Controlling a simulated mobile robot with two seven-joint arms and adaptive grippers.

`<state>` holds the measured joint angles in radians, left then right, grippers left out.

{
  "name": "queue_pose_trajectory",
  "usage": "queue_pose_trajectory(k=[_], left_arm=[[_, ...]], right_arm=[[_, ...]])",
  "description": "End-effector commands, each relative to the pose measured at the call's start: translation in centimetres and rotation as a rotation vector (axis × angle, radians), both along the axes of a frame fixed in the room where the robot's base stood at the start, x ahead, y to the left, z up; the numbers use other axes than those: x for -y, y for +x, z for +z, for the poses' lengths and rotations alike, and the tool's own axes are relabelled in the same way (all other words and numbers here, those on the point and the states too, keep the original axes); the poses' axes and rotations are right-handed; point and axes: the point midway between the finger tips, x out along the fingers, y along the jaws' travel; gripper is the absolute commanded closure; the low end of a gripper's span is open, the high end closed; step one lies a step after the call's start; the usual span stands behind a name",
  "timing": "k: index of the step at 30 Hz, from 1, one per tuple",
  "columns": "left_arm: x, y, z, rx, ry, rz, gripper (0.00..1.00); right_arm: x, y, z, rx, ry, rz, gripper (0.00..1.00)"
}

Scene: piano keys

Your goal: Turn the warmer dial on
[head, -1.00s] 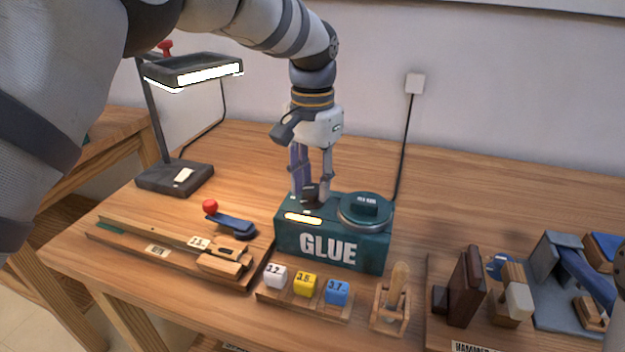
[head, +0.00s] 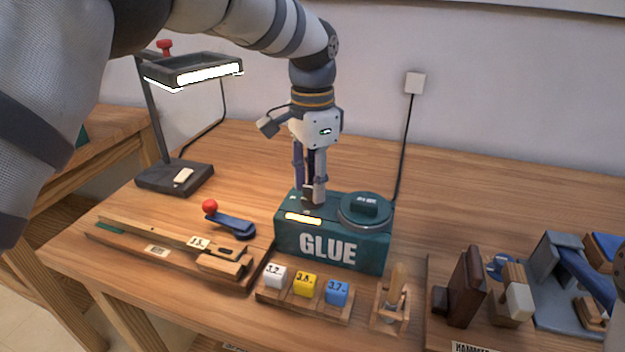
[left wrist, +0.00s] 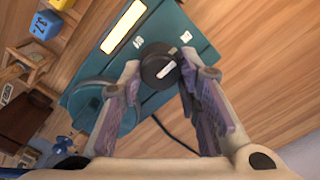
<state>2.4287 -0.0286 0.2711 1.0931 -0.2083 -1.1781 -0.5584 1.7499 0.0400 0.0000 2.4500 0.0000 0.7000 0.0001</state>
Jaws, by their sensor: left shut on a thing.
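The glue warmer (head: 330,243) is a teal box marked GLUE with a lit strip (head: 303,218) on its top and a round lid (head: 365,208) at its right. Its black dial (left wrist: 158,66) with a white pointer mark shows in the left wrist view, between my left fingers. My left gripper (head: 311,195) points down over the back left of the warmer's top and is shut on the dial. In the head view the fingers hide most of the dial. My right gripper is not in view.
A lamp (head: 175,177) stands at the back left. Coloured number blocks (head: 305,284) sit in a wooden rack before the warmer, beside a wooden stand with a brush (head: 393,290). Wooden parts (head: 470,285) lie at the right. The table behind the warmer is clear.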

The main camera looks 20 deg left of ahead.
Motion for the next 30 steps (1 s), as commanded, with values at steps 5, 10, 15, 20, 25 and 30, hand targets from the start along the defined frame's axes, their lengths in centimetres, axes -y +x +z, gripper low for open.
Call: queue_pose_trajectory(k=[5, 10, 15, 20, 25, 30], left_arm=[[0.0, 0.0, -0.2, -0.003, 0.0, -0.003, 0.97], [0.0, 0.0, -0.2, -0.003, 0.001, -0.003, 0.67], [0.0, 0.0, -0.1, -0.002, 0.001, -0.002, 0.49], [0.0, 0.0, -0.1, -0.001, 0.0, -0.002, 0.49], [0.0, 0.1, 1.8, 0.003, -0.001, -0.001, 0.49], [0.0, 0.1, 6.5, 0.006, 0.0, -0.002, 0.49]], right_arm=[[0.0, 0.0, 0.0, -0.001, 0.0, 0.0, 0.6], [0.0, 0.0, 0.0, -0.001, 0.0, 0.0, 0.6], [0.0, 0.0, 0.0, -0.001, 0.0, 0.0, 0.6], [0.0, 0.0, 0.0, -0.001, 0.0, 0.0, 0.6], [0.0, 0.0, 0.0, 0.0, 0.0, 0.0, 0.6], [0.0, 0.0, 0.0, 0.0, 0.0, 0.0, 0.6]])
